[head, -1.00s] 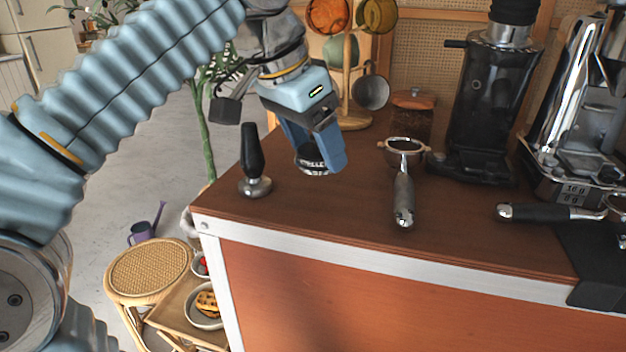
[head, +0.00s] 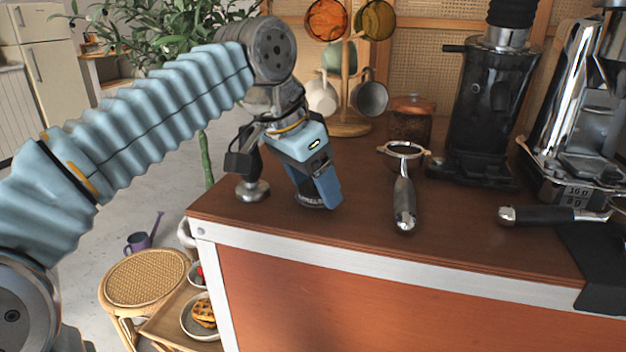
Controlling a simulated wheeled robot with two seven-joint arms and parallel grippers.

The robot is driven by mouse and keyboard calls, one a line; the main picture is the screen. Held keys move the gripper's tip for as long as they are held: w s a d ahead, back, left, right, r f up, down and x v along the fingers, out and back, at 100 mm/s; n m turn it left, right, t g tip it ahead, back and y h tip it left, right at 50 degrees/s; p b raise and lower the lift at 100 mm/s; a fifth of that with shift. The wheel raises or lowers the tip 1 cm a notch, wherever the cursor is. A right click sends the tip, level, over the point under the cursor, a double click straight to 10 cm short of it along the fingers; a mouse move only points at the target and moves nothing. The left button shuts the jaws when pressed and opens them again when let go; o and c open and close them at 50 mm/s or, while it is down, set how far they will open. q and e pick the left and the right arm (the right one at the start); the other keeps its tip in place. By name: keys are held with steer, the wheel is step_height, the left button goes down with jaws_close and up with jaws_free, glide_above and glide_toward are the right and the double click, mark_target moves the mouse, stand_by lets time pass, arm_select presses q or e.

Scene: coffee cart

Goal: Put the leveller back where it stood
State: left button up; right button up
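My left gripper (head: 318,192) reaches down over the front left part of the counter, fingers pointing down. The leveller (head: 311,203), a short round dark piece with a metallic rim, is between its fingers, mostly hidden by them. Only its lower edge shows, at or just above the wooden top; I cannot tell whether it touches. The gripper looks shut on it. My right gripper is not in view.
A tamper (head: 252,188) stands close to the left, partly behind my gripper. A portafilter (head: 404,195) lies to the right. Behind are a mug tree (head: 346,120), a jar (head: 411,125) and a grinder (head: 482,115). The counter's front edge (head: 350,250) is near.

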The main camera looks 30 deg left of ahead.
arm_select(q)
steer(key=o, duration=0.4)
steer(key=shift+r, duration=0.35)
steer(key=p+v, duration=0.3)
steer(key=v, duration=0.8)
steer(key=shift+s+r, duration=0.25)
